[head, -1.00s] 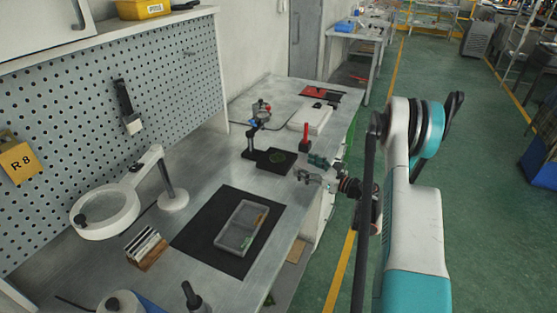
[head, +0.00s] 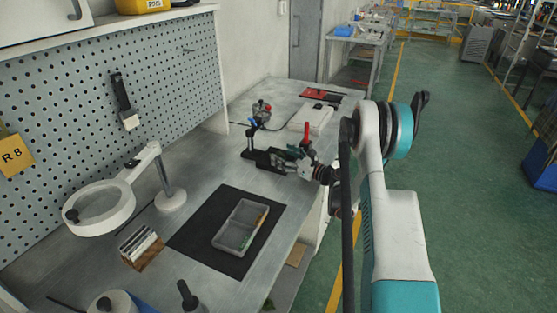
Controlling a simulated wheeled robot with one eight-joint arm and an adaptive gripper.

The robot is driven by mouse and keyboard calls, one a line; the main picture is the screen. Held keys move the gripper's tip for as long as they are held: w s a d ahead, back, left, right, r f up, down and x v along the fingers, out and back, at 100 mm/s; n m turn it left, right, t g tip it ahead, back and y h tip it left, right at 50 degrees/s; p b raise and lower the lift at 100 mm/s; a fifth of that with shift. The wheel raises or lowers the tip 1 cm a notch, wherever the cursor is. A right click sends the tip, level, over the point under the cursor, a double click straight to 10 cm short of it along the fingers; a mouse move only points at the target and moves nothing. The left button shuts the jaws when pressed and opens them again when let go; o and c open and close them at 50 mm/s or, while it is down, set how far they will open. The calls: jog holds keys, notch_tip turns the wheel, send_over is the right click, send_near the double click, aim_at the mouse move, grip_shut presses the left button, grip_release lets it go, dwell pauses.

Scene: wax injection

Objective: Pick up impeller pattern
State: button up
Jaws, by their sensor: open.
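My gripper (head: 282,158) is open and reaches in from the right over the small black stand (head: 249,155) on the workbench. Its fingers point left and cover most of the stand's flat base. I cannot make out the impeller pattern on the base now, because the gripper hides that spot. I cannot tell whether the fingers touch anything.
A grey divided tray (head: 229,240) lies on a black mat (head: 200,222) nearer to me. A white ring magnifier (head: 98,208) stands at left. A red-handled tool (head: 306,133) and a white box (head: 313,117) are behind the gripper. The bench's right edge drops to green floor.

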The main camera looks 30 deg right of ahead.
aim_at(277, 154)
jog(key=x, duration=0.2)
jog(key=shift+w+a+b, duration=0.1)
jog(key=shift+w+b, duration=0.2)
jog(key=shift+w, duration=0.05)
jog(key=c, duration=1.1)
